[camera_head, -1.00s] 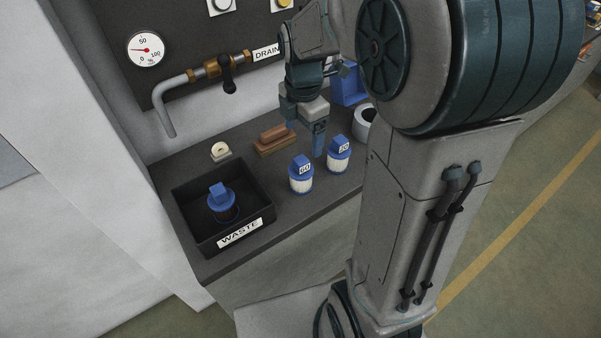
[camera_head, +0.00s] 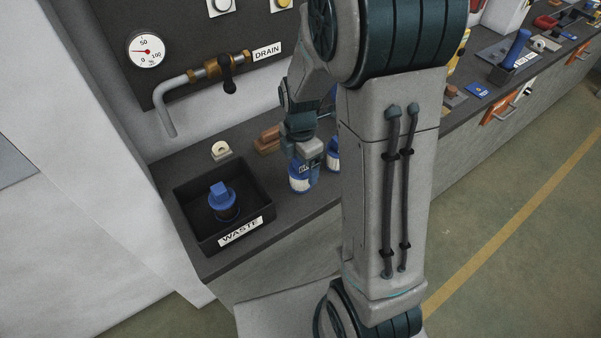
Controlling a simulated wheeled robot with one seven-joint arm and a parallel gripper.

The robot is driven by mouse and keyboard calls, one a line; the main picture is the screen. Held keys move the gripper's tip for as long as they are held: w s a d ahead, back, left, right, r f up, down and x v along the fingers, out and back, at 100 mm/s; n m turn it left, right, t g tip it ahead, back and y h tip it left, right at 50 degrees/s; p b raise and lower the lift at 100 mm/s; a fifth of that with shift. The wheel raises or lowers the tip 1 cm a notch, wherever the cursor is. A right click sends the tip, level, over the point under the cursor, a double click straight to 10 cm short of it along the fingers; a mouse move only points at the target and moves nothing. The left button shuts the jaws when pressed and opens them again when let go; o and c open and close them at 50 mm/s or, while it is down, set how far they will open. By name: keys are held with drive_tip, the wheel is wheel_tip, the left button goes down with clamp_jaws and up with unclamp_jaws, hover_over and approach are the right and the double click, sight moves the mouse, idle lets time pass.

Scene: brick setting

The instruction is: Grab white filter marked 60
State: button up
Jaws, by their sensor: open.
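The white filter with a blue cap (camera_head: 301,184), whose cap showed a 60 label a second ago, stands upright on the dark counter. My gripper (camera_head: 306,166) is open and right at its cap, covering the label. Whether the fingers touch the cap cannot be told. The second white filter with a blue cap (camera_head: 332,162), labelled 20 earlier, stands just right of it, partly hidden by my arm.
A black bin marked WASTE (camera_head: 240,238) holds a dark filter with a blue cap (camera_head: 221,199). A brown block (camera_head: 267,140) and a small cream roll (camera_head: 220,150) lie behind. The drain pipe (camera_head: 168,112) juts out at the left.

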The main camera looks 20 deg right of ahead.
drive_tip(key=c, duration=1.4)
